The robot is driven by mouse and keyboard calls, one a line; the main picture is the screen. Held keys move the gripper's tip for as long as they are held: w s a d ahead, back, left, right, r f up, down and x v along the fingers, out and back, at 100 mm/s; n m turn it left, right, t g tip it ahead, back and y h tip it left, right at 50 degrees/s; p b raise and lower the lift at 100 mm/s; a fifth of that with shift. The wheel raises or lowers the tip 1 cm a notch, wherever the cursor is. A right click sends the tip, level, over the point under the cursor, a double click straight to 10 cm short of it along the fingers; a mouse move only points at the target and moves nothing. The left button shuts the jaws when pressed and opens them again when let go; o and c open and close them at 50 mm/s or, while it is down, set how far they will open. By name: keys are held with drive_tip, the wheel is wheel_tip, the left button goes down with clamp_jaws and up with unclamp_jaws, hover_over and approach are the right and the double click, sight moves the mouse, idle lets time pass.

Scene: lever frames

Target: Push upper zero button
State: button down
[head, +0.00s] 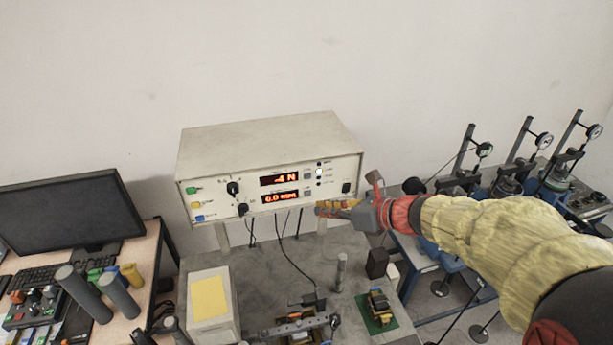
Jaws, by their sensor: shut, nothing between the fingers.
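A beige instrument box (270,143) with a white front panel stands at the back against the wall. Its upper red display (279,180) reads about "4 N"; the lower display (280,197) reads about 0.0. A small grey upper button (307,176) sits just right of the upper display, and a similar lower button (308,192) sits below it. Button labels are too small to read. My gripper (321,209) is shut and empty, reaching in from the right. Its tips appear just below and right of the lower button; contact with the panel cannot be told.
The panel also has black knobs (232,188) and coloured sockets (196,205). Below is a grey bench with a white box (212,319), a cable and a green-based device (378,312). A monitor (62,222) stands left. Blue-framed gauge stands (508,180) are right.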

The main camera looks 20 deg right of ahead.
sight(308, 176)
drive_tip(key=shift+w, duration=4.35)
drive_tip(key=shift+w, duration=0.4)
drive_tip(key=shift+w, duration=0.35)
drive_tip(key=shift+s, duration=0.8)
